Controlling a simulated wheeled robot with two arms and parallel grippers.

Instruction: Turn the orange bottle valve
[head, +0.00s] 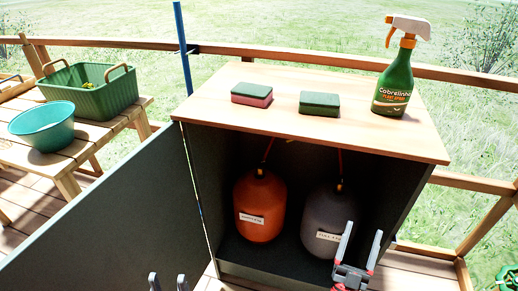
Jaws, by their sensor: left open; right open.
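The orange bottle (259,208) stands upright on the left inside the open cabinet, with a white label on its front. Its valve (262,171) is on top, with an orange hose rising from it; the valve is too small and dark to tell its setting. My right gripper (359,243) is open and empty in front of the grey bottle (325,215), to the right of the orange bottle and lower than its valve. My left gripper (168,281) shows only its fingertips at the bottom edge, open, outside the cabinet by the door.
The cabinet door (115,225) is swung open to the left. On the cabinet top (270,85) are two sponges (252,94) (319,103) and a green spray bottle (396,75). A bench at left holds a green basket (90,89) and a teal bowl (43,125).

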